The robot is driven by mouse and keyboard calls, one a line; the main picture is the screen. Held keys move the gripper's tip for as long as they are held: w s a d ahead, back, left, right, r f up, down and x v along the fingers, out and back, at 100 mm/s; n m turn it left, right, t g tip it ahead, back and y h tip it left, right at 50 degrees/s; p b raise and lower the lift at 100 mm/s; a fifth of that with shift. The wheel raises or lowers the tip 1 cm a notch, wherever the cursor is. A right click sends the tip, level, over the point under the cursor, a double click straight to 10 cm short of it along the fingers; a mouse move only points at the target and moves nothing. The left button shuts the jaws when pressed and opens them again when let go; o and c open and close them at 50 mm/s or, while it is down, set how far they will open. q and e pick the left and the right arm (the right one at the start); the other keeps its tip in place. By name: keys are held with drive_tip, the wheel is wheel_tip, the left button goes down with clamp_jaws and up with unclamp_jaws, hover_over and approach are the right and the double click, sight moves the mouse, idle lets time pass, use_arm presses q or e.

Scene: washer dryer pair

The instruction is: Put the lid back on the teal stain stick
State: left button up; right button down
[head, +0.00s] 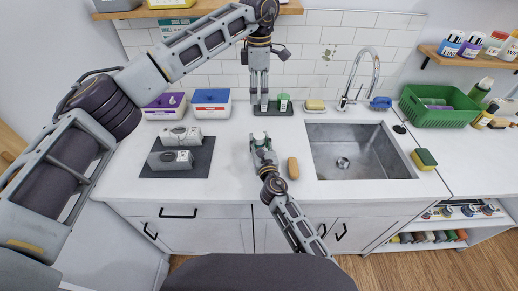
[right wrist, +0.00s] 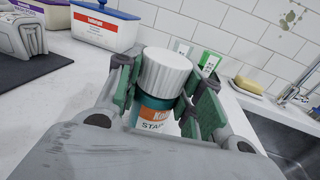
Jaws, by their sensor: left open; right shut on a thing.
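The teal stain stick (right wrist: 152,114) is upright between the fingers of my right gripper (right wrist: 163,88), which is shut on it. A white ribbed lid (right wrist: 166,70) sits on top of the stick; I cannot tell if it is fully seated. In the head view, my right gripper (head: 261,140) is over the counter left of the sink, and the stick shows only as a small pale and teal shape. My left gripper (head: 259,102) is open and empty, pointing down over the dark tray at the back, apart from the stick.
The dark tray (head: 271,112) bears a green-and-white container (head: 283,102). A tan bar (head: 293,168) lies right of my right gripper. The sink (head: 365,155) is further right. Grey folded items (head: 171,159) lie on a dark mat at left. Purple (head: 165,106) and blue-lidded (head: 211,103) tubs stand behind.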

idle(0.3)
drive_tip(key=c, duration=0.9)
unclamp_jaws()
drive_tip(key=shift+o, duration=0.2)
drive_tip(key=shift+s, duration=0.1)
drive_tip(key=shift+s+d, duration=0.4)
drive_tip(key=shift+s, duration=1.55)
drive_tip(key=shift+s+d, duration=0.4)
drive_tip(key=shift+s, duration=1.5)
drive_tip(key=shift+s+d, duration=0.4)
drive_tip(key=shift+s, duration=1.55)
